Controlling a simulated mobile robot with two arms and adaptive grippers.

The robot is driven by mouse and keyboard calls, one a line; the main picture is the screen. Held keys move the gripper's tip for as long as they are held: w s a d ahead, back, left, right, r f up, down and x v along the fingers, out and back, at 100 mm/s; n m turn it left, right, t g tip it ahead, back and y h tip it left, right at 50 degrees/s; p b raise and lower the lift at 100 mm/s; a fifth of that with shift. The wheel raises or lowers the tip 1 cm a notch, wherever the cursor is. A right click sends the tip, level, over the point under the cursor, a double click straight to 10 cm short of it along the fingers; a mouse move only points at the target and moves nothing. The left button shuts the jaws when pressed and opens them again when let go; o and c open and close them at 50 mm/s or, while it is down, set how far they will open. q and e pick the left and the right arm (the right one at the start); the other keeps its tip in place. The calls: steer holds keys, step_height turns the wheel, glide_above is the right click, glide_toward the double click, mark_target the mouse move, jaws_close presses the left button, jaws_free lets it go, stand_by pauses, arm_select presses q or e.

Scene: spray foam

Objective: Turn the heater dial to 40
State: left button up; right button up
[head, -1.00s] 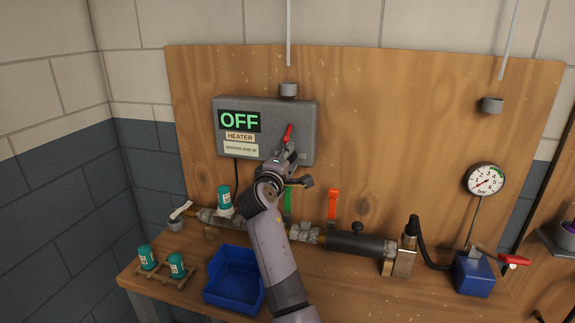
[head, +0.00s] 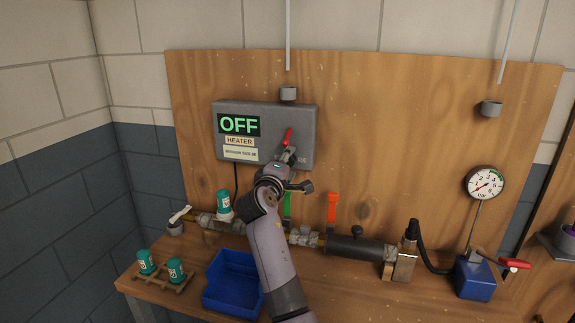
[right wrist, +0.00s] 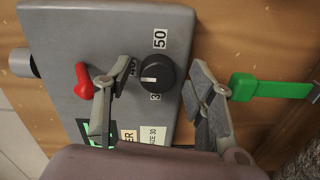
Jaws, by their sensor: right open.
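The grey heater box (head: 225,157) is on the wooden board, and its green display (head: 239,125) reads OFF. The black dial (right wrist: 157,74) shows in the right wrist view, with a short white mark on its left side. The label 50 (right wrist: 160,38) is above it; the labels 30 and 40 are partly hidden by my finger or the dial. My right gripper (right wrist: 160,80) is open, one finger on each side of the dial, with gaps visible. In the head view my right gripper (head: 289,160) covers the dial. My left gripper is out of view.
A red lever (right wrist: 82,80) is on the box beside my left-hand finger. A green handle (right wrist: 256,86) is close beyond the other finger.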

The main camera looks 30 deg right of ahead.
steer(key=v, duration=1.2)
steer(key=shift+f, duration=0.1)
stand_by(0.4)
